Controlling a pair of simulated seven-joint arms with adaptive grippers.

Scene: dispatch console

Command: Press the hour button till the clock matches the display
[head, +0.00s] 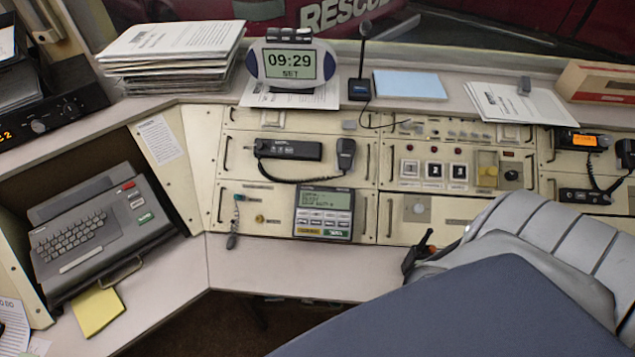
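The digital clock (290,65) stands upright on the ledge at the back, left of centre. Its greenish screen reads 09:29 with SET below. Several dark buttons (289,36) sit in a row on its top; their labels are too small to read. A grey console unit (323,214) with a lit display (325,201) is set in the panel below the clock. Its display holds a few lines of text that are too small to read surely. Neither of my grippers shows in the head view.
A tall paper stack (170,55) stands left of the clock. A desk microphone (361,85) stands close on its right, beside a blue pad (409,84). A handset radio (290,151) is on the panel. A grey ribbed seat (545,240) covers the lower right.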

